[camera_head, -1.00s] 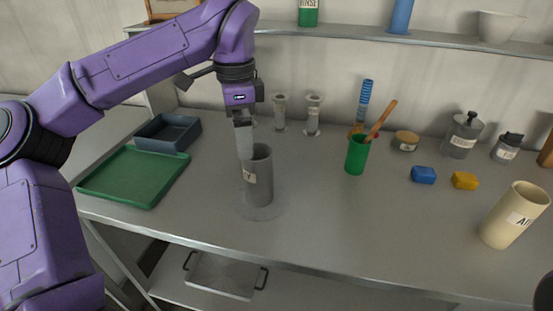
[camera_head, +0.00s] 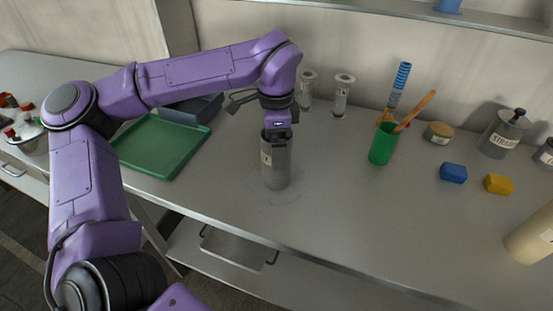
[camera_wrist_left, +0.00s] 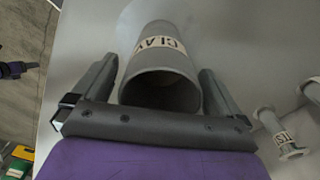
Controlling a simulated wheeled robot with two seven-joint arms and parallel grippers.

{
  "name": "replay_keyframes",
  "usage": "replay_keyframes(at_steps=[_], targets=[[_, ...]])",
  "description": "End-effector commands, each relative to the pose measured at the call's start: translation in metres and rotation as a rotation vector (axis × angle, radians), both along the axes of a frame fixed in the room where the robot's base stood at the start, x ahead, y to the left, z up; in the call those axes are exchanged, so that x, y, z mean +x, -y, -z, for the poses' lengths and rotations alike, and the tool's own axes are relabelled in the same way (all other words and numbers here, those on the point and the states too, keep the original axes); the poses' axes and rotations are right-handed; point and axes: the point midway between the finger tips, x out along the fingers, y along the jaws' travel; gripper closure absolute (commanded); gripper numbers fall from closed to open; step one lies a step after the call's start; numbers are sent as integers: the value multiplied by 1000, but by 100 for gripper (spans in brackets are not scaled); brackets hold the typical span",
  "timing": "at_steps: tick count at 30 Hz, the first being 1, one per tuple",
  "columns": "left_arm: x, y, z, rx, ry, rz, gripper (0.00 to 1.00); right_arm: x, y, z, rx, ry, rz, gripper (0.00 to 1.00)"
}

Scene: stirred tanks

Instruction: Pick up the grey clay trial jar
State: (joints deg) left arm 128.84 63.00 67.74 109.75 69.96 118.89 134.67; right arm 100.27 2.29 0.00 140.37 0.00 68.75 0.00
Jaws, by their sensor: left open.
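The grey clay jar (camera_head: 276,168) stands on the grey bench in the head view, its upper part partly covered by my left gripper (camera_head: 277,140). In the left wrist view the jar (camera_wrist_left: 160,62) shows its open mouth towards the camera and a white "CLAY" label. My left gripper (camera_wrist_left: 160,95) is open, with one finger on each side of the jar and visible gaps between them. My right gripper does not show.
A green tray (camera_head: 160,147) and a dark blue bin (camera_head: 195,108) lie left of the jar. A green cup (camera_head: 383,145) with a wooden stick stands to the right, near blue (camera_head: 453,173) and yellow (camera_head: 498,184) blocks. Two clear cylinders stand behind. The bench front right of the jar is clear.

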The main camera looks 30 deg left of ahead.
Motion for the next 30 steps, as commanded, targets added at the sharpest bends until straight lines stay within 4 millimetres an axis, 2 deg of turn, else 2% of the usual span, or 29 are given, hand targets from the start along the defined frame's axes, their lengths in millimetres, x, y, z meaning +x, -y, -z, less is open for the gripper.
replay_keyframes(at_steps=[4, 5, 9, 12, 18, 22, 26, 30], targets=[[0, 0, 0, 1, 1, -1, 0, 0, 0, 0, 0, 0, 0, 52], [0, 0, 0, 1, 1, -1, 6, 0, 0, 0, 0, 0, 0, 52], [0, 0, 0, 1, 1, -1, 52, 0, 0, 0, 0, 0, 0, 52], [0, 0, 0, 1, 1, -1, 79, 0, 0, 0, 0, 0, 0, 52], [0, 0, -1, 1, 1, -1, 80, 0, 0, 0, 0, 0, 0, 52], [1, 0, -10, 2, 4, -2, 80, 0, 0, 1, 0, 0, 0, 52], [1, 0, -33, 2, 5, -3, 80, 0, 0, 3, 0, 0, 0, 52], [-17, 24, -64, 4, 9, 2, 80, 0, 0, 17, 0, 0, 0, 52]])
